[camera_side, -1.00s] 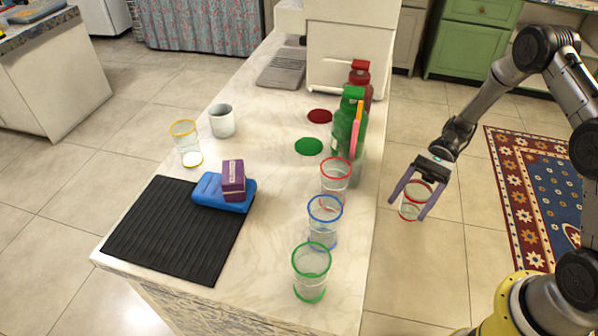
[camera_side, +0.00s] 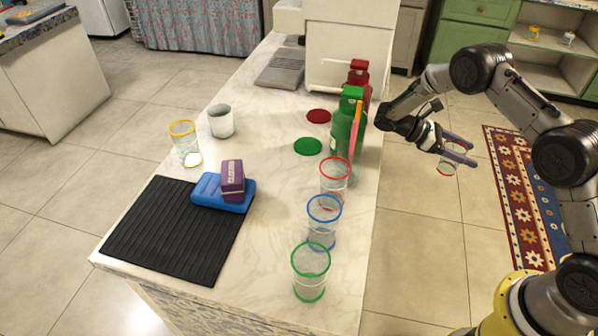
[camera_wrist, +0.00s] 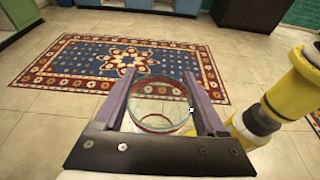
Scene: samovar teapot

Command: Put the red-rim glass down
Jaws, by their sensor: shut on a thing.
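My gripper (camera_side: 470,155) is shut on a clear glass with a red rim (camera_side: 447,169), held in the air off the counter's right side, above the tiled floor. In the wrist view the held glass (camera_wrist: 160,112) sits between the two purple fingers of the gripper (camera_wrist: 159,76). Fingers and wrist partly hide it in the side view. Another red-rimmed glass (camera_side: 334,183) stands upright on the counter, behind a blue-rimmed glass (camera_side: 324,222) and a green-rimmed glass (camera_side: 311,272). A yellow-rimmed glass (camera_side: 185,143) stands at the counter's left edge.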

